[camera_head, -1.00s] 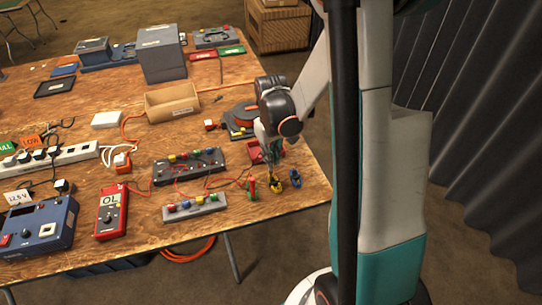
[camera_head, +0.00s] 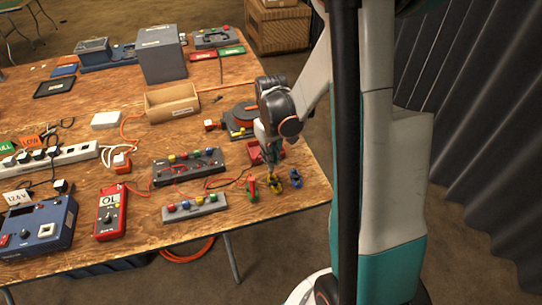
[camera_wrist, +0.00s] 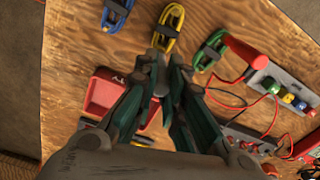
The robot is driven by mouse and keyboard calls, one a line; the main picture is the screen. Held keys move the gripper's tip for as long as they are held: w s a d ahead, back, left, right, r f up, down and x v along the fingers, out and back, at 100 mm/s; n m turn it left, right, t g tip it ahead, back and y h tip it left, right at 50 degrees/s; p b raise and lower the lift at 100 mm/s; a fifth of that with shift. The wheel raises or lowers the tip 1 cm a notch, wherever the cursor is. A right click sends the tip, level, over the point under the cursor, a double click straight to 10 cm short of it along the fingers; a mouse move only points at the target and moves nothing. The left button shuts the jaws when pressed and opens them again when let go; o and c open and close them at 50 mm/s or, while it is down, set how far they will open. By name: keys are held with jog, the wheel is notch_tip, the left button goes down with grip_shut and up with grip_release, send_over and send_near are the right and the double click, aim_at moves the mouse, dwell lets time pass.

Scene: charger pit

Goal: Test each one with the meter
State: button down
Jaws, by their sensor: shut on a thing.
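My gripper (camera_head: 271,163) reaches down near the right front corner of the table, its fingertips (camera_wrist: 167,65) close together. It appears shut on the near end of the yellow coiled lead (camera_head: 275,184), which also shows in the wrist view (camera_wrist: 174,17); the exact contact is hard to see. A green-yellow coiled lead (camera_wrist: 211,48) and a blue coiled lead (camera_head: 296,179) lie on either side, apart from the gripper. The red meter (camera_head: 110,212) reads "OL".
A red tray (camera_wrist: 101,95) lies under my gripper. A dark terminal board (camera_head: 188,167), a blue power unit (camera_head: 40,227) and a white power strip (camera_head: 70,155) stand to the left. A cardboard box (camera_head: 172,103) is behind. The table's edge is close on the right.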

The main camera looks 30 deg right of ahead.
jog(key=shift+f+b, duration=0.85)
dwell(1.2)
jog(key=c, duration=1.3)
grip_release()
jog(key=shift+r+p, duration=2.65)
jog(key=shift+r, duration=1.1)
